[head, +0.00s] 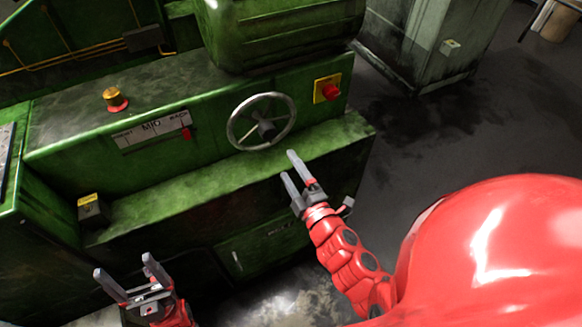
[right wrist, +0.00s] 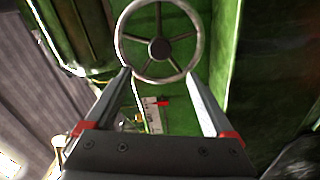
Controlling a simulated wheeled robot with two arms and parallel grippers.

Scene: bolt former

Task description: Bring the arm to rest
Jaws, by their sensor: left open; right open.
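My right gripper (head: 287,166) is open and empty, in front of the green machine (head: 70,125), just below and right of the metal handwheel (head: 233,137). In the right wrist view, the open fingers of my right gripper (right wrist: 160,98) point towards the handwheel (right wrist: 122,48), with nothing between them. My left gripper (head: 122,272) is open and empty at the lower left, in front of the machine's lower part.
The machine carries a red-topped button (head: 115,100), a red knob on a yellow plate (head: 330,91) and a lever panel (head: 150,131) with a red handle. A grey-green cabinet (head: 425,40) stands at the back right. Dark floor (head: 440,130) is free to the right.

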